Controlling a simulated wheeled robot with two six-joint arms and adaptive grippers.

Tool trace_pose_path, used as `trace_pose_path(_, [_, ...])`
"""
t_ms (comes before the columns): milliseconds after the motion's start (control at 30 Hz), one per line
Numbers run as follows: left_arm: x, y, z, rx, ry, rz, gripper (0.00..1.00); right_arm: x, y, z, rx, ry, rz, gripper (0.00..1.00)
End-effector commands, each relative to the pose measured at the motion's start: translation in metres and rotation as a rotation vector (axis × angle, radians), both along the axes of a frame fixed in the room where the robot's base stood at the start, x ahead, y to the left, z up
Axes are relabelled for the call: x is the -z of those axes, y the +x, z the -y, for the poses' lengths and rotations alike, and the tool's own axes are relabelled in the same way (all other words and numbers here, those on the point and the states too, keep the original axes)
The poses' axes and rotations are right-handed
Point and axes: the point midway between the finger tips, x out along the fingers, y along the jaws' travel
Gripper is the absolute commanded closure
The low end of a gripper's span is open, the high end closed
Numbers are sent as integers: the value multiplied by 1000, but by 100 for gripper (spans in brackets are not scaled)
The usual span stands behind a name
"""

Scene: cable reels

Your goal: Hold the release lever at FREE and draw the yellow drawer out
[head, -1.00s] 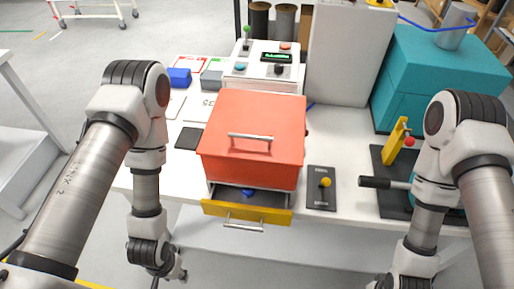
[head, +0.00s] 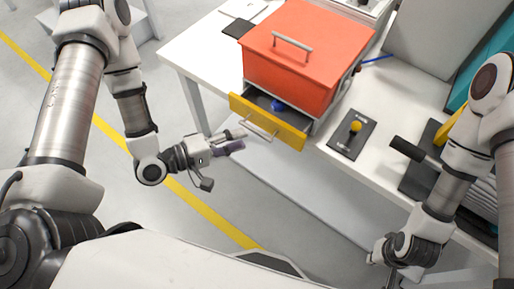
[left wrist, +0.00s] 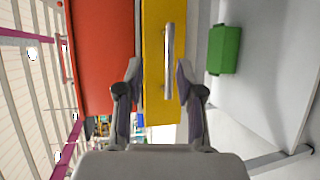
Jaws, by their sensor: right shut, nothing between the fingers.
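The yellow drawer (head: 268,122) is partly out under the red cabinet (head: 305,55), with a blue thing (head: 277,105) inside it. Its silver bar handle (head: 258,128) also shows in the left wrist view (left wrist: 169,60). My left gripper (head: 236,141) is open and empty, just short of the handle; in the left wrist view its fingers point at the drawer front, with the handle ahead between them. The release lever's yellow knob (head: 355,127) stands on a dark plate (head: 342,143) right of the cabinet; its markings are too small to read. My right gripper (head: 380,254) is shut and empty, low at the bottom right, away from the lever.
The white table (head: 190,62) carries the cabinet. A black-handled bar (head: 408,149) lies right of the lever, near my right arm. A green box (left wrist: 223,50) shows beyond the drawer in the left wrist view. A yellow floor line (head: 210,215) runs past my left arm.

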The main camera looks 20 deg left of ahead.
Motion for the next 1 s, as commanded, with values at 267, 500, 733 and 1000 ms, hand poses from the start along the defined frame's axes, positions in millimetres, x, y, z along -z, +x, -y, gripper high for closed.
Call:
trace_pose_path(267, [16,9,-18,-60,-15,13,63,20,0,0,0,0,-1,100])
trace_pose_path(500, [20,32,6,-53,-9,14,63,16,0,0,0,0,0,100])
trace_pose_path(733, [27,58,29,-57,-11,14,63,11,0,0,0,0,0,100])
trace_pose_path(1000, [29,63,33,-61,-13,11,63,11,0,0,0,0,0,100])
